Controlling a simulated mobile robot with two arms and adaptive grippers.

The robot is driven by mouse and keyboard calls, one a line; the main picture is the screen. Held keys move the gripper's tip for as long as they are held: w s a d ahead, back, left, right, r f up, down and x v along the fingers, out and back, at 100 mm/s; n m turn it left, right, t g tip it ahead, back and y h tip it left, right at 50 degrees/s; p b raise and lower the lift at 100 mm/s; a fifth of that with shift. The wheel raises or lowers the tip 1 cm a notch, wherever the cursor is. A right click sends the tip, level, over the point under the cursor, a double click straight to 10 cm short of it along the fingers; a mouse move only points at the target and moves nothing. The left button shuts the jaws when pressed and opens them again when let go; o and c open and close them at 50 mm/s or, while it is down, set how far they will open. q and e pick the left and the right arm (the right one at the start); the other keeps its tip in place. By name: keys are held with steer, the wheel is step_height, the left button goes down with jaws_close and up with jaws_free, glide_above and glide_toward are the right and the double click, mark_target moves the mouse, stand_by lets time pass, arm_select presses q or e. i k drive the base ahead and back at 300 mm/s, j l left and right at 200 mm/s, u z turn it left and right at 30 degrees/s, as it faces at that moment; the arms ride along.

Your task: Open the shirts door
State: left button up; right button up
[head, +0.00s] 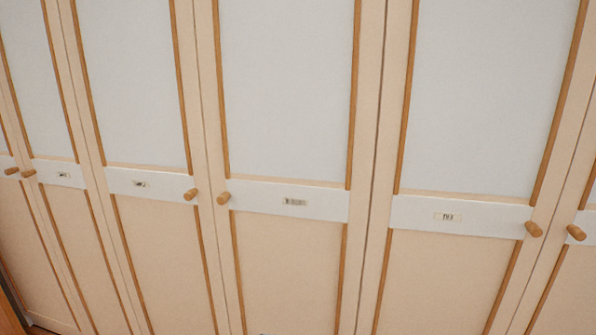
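A row of tall cream wardrobe doors fills the head view, and all of them look shut. Each has a white upper panel, a pale lower panel and a white cross band. Small labels sit on the bands: one on the left door (63,174), one on the centre-left door (139,184), one on the centre door (294,201) and one on the right door (447,216). The label lettering is too small to read, so I cannot tell which is the shirts door. Neither of my grippers is in view.
Round wooden knobs stick out from the bands: a centre-left knob (190,194) and centre knob (223,197) side by side, a right knob (533,228) beside a far-right knob (576,232), and a left pair. A brown wooden edge (10,312) shows at bottom left.

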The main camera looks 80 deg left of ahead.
mark_target(134, 65)
steer(key=u, duration=3.65)
